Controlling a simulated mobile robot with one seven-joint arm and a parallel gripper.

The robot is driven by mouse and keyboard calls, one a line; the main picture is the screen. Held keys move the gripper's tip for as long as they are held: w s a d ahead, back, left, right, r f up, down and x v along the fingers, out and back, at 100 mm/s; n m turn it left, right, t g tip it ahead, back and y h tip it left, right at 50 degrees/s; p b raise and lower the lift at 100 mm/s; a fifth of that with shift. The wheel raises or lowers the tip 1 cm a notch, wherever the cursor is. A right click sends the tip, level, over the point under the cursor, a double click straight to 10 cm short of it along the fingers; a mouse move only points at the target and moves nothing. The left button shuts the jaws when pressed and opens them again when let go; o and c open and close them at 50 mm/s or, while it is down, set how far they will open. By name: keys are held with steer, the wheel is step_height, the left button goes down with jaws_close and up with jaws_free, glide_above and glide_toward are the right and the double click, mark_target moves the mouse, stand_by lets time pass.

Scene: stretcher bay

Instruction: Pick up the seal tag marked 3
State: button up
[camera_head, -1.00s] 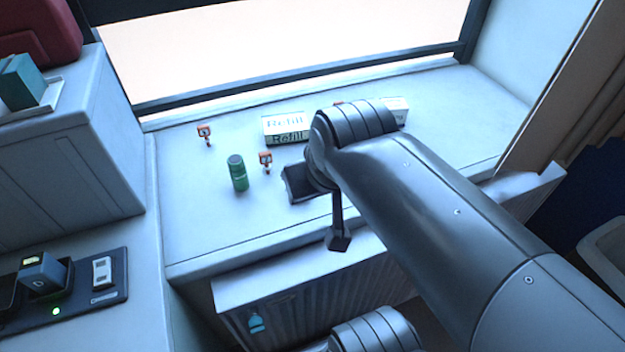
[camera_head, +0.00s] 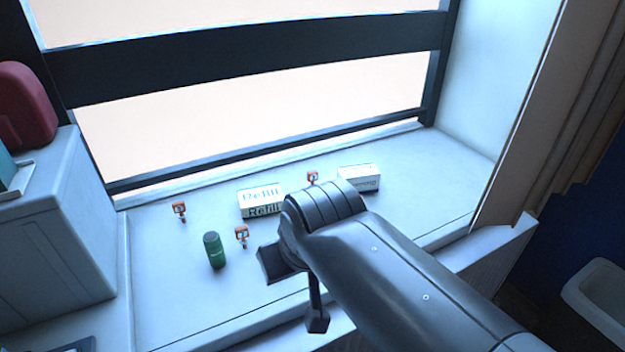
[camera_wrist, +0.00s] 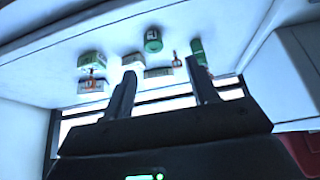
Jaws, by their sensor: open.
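Three small red-and-white seal tags stand on the window sill in the head view: one at the far left (camera_head: 180,211), one in the middle (camera_head: 242,236) beside a green bottle, and one at the back (camera_head: 313,177) between two boxes. Their numbers are too small to read, so I cannot tell which is marked 3. My gripper (camera_head: 293,292) is over the sill's front part, right of the middle tag, with its fingers apart and empty. In the wrist view my gripper (camera_wrist: 161,68) is open, and a reddish tag (camera_wrist: 176,61) shows between the fingers, farther off.
The green bottle (camera_head: 214,250) stands left of the middle tag. A Refill box (camera_head: 261,201) and a white box (camera_head: 359,178) stand near the window. A grey cabinet (camera_head: 60,240) bounds the sill (camera_head: 180,300) at left. The sill's right part is clear.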

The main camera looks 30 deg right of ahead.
steer(key=shift+o, duration=0.5)
steer(key=shift+w, duration=0.1)
steer(key=w+d+r, duration=0.2)
steer(key=w, duration=0.4)
steer(key=w+d+r, duration=0.1)
steer(key=w+d, duration=0.1)
steer(key=w, duration=0.5)
steer(key=m+g, duration=0.1)
glide_toward(313, 173)
steer(key=w+x, duration=0.1)
steer(key=x, duration=1.1)
steer(key=shift+s+d+f, duration=0.1)
steer(key=shift+s+f, duration=0.05)
steer(key=shift+s, duration=0.3)
steer(key=shift+c, duration=0.6)
steer(key=c, duration=0.9)
